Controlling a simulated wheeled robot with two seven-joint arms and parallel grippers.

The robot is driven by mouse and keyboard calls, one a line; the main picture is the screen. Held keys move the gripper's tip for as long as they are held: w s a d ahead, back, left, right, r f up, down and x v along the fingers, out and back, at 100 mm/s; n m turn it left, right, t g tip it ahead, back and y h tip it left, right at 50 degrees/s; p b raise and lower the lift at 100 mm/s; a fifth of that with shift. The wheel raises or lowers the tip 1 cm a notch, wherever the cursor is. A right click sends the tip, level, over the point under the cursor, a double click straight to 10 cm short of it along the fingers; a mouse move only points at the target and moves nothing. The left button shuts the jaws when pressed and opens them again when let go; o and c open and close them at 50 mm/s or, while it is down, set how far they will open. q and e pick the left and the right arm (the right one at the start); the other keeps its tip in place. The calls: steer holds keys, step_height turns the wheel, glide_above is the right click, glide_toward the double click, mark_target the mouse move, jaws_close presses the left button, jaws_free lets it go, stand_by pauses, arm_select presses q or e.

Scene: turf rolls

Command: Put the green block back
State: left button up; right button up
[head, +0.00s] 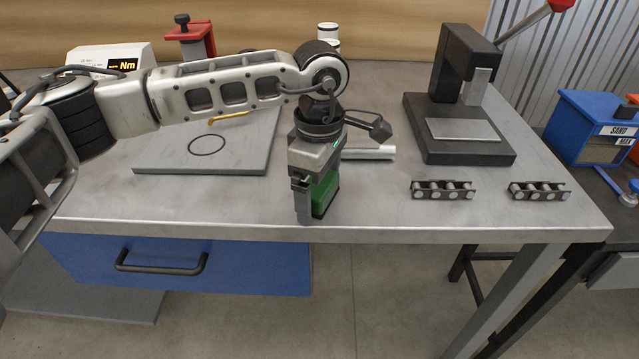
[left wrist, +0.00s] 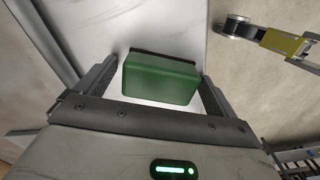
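The green block (head: 325,194) is at my left gripper (head: 318,208), close to the front edge of the workbench. In the left wrist view, the block (left wrist: 161,80) sits between the two fingers of my left gripper (left wrist: 160,72), one finger against each side. It has a dark strip along its far edge. The gripper appears shut on it. In the head view the near finger covers the block's left side and the other finger is hidden. I cannot tell whether the block's underside touches the bench. My right gripper is not in view.
A black press (head: 462,110) stands at the back right. Two chain pieces lie (head: 443,189) near the front (head: 538,190). A blue box marked SAND (head: 590,125) stands far right. A blue drawer (head: 240,268) is below the bench.

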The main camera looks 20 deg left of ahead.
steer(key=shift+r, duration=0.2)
arm_select(q)
steer(key=shift+r+p, duration=0.3)
steer(key=shift+r, duration=0.35)
step_height(320, 180, up, 11)
steer(key=b, duration=0.1)
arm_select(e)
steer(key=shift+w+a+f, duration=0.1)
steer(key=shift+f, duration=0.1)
